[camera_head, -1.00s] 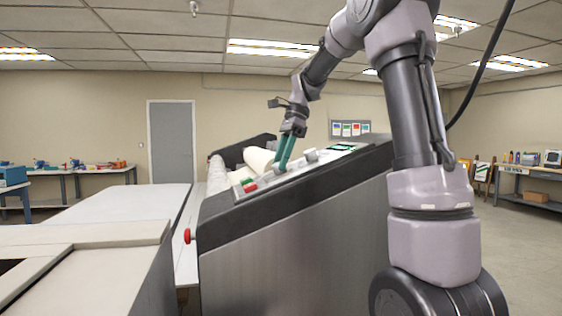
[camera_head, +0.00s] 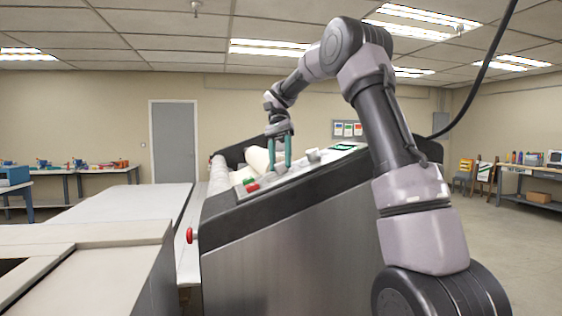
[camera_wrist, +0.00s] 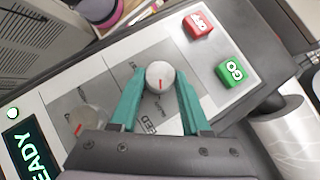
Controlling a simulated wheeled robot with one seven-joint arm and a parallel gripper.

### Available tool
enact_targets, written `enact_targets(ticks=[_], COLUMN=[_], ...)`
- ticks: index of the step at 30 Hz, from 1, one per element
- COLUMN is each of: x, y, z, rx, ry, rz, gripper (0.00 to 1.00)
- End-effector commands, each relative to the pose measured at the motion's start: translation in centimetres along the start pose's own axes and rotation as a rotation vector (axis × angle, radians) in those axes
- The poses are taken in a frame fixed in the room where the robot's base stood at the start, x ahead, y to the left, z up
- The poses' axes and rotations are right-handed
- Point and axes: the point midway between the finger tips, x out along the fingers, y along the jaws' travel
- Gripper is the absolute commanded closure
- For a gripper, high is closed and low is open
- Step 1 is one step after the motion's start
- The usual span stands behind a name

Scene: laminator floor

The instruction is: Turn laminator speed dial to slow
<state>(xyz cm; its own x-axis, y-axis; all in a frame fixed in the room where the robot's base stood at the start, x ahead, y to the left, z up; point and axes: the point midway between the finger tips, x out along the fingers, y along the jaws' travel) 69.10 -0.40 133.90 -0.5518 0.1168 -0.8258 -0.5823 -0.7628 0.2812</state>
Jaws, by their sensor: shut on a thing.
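The laminator (camera_head: 290,235) stands in front of me with a sloped control panel on top. In the wrist view the speed dial (camera_wrist: 159,76) is a round, pale grey knob with a red pointer line toward the picture's bottom. Printed lettering beside it, ending in "EED", is partly covered by my gripper. My gripper (camera_wrist: 158,85) has its two green fingers on either side of this dial, shut on it. In the head view my gripper (camera_head: 280,166) points down at the panel; the dial is hard to make out there.
A second dial (camera_wrist: 85,118) with a red mark lies to the left in the wrist view, near a lit display (camera_wrist: 33,152). A red button (camera_wrist: 198,25) and a green GO button (camera_wrist: 230,72) are close by on the right. A red knob (camera_head: 191,236) sticks out at the laminator's left.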

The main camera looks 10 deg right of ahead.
Motion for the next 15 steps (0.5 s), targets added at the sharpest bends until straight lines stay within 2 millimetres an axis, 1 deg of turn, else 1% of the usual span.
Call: enact_targets(ticks=[15], x=[-0.11], y=[-0.04], z=[-0.03], rx=[-0.037], ry=[0.004], rz=[0.032], gripper=[1.00])
